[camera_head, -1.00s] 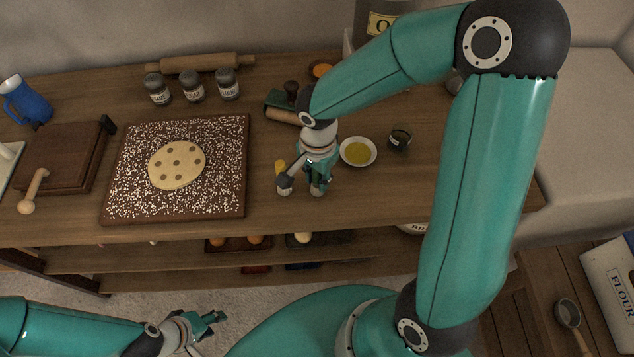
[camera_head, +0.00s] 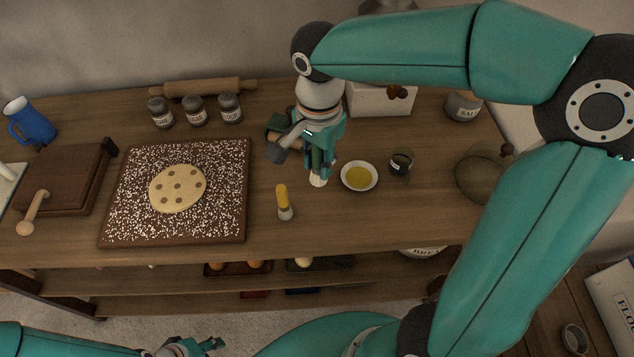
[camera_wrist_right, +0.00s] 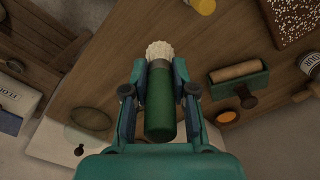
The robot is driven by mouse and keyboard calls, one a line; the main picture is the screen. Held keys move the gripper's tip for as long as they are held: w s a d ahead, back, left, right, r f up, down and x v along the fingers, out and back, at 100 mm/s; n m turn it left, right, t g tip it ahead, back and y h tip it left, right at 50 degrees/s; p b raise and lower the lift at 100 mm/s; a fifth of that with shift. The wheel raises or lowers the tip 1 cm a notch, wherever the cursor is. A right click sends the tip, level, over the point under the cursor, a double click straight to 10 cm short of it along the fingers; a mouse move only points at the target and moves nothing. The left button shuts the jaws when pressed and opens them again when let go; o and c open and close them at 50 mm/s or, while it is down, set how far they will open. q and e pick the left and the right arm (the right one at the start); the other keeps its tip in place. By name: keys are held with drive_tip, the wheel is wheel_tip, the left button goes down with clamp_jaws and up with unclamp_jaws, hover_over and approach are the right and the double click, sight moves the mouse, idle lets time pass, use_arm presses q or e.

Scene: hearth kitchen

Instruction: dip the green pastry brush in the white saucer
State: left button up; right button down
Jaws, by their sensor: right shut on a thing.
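My right gripper (camera_head: 312,160) is shut on the green pastry brush (camera_wrist_right: 160,105). In the right wrist view its green handle lies between the fingers and its pale bristles (camera_wrist_right: 160,49) stick out beyond them. In the head view the bristles (camera_head: 319,179) point down, just left of the white saucer (camera_head: 344,184), apart from it in the picture. The saucer holds yellow-green liquid. My left gripper (camera_head: 196,348) is low at the bottom edge, away from the table; its fingers are small and partly cut off.
A floured board (camera_head: 230,225) with a dough round (camera_head: 177,188) lies further left. The table front below the saucer is clear.

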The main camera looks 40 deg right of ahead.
wheel_tip(320, 180, up, 5)
drive_tip(key=shift+f, duration=0.15)
drive_tip(key=shift+w+r, duration=0.2)
drive_tip(key=shift+r, duration=0.15)
drive_tip(key=w+d+f+n+p, duration=0.1)
drive_tip(key=w+d+f+n, duration=0.1)
drive_tip(key=w+d+f, duration=0.3)
drive_tip(key=shift+s+d+f+m+b, duration=0.45)
drive_tip(key=shift+d+f, duration=1.05)
drive_tip(key=shift+f, duration=0.65)
drive_tip(key=shift+s+d+f+m+b, duration=0.2)
drive_tip(key=shift+s+d+f+b, duration=0.35)
drive_tip(key=shift+d+f, duration=1.25)
drive_tip(key=shift+s+d+f+m+b, duration=0.5)
drive_tip(key=shift+d+f, duration=0.65)
drive_tip(key=shift+f, duration=1.3)
drive_tip(key=shift+s+f+b, duration=0.15)
drive_tip(key=shift+f+b, duration=0.35)
drive_tip(key=shift+b, duration=0.05)
drive_tip(key=shift+r, duration=0.1)
